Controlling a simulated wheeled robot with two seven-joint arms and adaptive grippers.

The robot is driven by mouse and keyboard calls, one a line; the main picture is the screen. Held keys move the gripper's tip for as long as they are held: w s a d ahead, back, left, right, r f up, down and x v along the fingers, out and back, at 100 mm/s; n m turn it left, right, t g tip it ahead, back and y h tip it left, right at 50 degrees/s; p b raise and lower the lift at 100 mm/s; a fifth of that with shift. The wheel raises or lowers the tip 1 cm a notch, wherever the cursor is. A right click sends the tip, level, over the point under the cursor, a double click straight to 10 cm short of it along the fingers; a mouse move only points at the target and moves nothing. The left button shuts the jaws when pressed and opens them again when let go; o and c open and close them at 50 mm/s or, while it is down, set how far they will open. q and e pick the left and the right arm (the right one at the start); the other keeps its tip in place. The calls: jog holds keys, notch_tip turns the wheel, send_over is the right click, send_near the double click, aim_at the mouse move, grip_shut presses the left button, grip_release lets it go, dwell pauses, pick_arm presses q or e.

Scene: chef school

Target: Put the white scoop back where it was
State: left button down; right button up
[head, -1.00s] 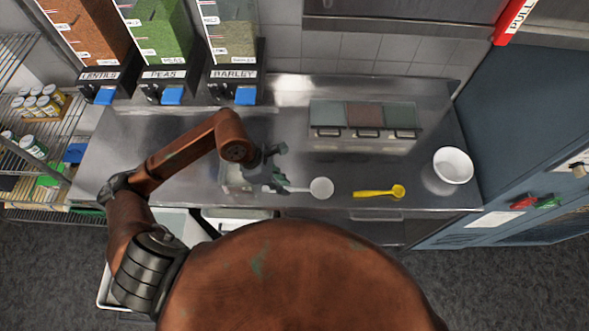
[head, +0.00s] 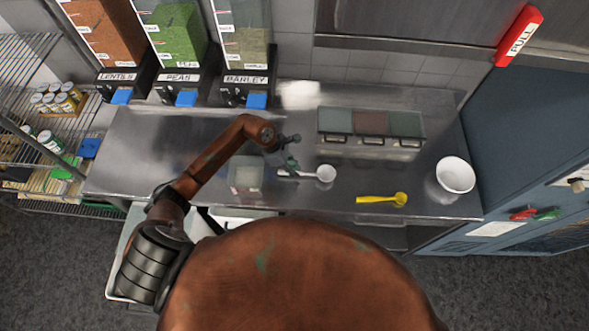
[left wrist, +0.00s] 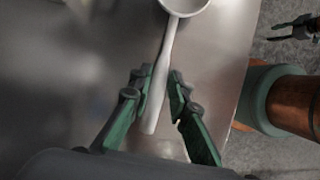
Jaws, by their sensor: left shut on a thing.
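The white scoop (head: 326,173) is over the steel counter, its round bowl to the right and its handle to the left. My left gripper (head: 289,168) is shut on the handle. In the left wrist view the two green fingers (left wrist: 160,98) are on either side of the scoop's handle (left wrist: 163,65), with the bowl at the top edge. I cannot tell whether the scoop touches the counter. A dark gripper (left wrist: 300,28), likely my right one, is partly cut off at the upper right of the left wrist view; its opening is unclear.
A yellow scoop (head: 382,199) lies near the counter's front edge. A white bowl (head: 455,175) is at the right end. A lidded three-part container (head: 370,125) stands behind. Dispensers of lentils, peas and barley (head: 245,90) stand at back left. A pale square patch (head: 245,175) is left of the gripper.

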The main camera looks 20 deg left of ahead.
pick_arm(q)
jog(key=shift+f, duration=0.45)
jog(key=shift+f, duration=0.15)
jog(key=c, duration=2.2)
grip_release()
jog(key=shift+c, duration=0.2)
jog(key=o, duration=0.4)
